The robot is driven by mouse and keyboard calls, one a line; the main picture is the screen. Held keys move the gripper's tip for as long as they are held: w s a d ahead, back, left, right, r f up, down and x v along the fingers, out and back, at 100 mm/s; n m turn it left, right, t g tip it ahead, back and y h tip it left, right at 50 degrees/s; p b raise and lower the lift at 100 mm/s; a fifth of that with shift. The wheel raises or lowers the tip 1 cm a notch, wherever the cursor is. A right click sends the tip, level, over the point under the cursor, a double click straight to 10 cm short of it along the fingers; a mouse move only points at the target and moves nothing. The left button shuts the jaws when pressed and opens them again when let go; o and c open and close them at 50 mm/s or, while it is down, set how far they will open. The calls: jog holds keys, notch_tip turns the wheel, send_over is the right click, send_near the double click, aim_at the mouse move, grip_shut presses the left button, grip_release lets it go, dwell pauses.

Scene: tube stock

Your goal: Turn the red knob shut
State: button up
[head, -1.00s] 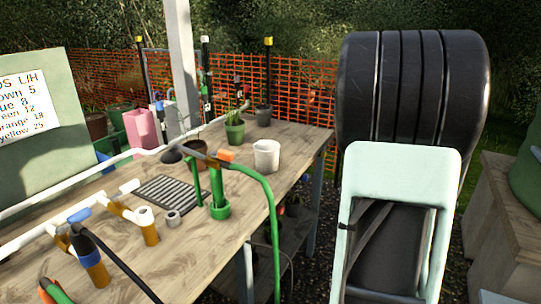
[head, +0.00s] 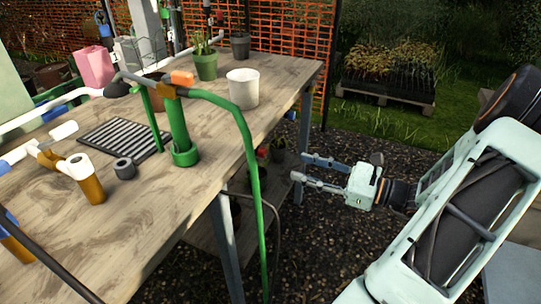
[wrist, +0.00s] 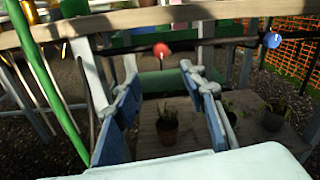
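The red knob (wrist: 160,50) is a small round ball under the front edge of the bench in the wrist view, near a dark horizontal bar. My gripper (wrist: 160,68) is open, its blue-padded fingers spread apart with nothing between them. The knob shows beyond the fingertips, roughly centred between them, and is not touched. In the head view my gripper (head: 299,167) is beside the bench's right side, below the top, pointing left toward the lower shelf. A small red spot beneath the bench there may be the knob; I cannot tell.
A blue knob (wrist: 272,40) sits farther right under the bench edge. Potted plants (wrist: 167,125) stand on the lower shelf (wrist: 150,143). A green hose (head: 252,170) hangs over the front edge, left of my gripper. A bench leg (head: 228,245) stands nearby. Gravel floor is open to the right.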

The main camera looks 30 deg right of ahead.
aim_at(265, 154)
jog(key=b+x, duration=0.1)
jog(key=x, duration=0.2)
jog(key=b+x, duration=0.1)
jog(key=x, duration=0.6)
jog(key=shift+w+a+r+b, duration=0.2)
jog(key=shift+w+r+b, duration=0.1)
jog(key=shift+r+b, duration=0.1)
jog(key=shift+c, duration=0.6)
grip_shut()
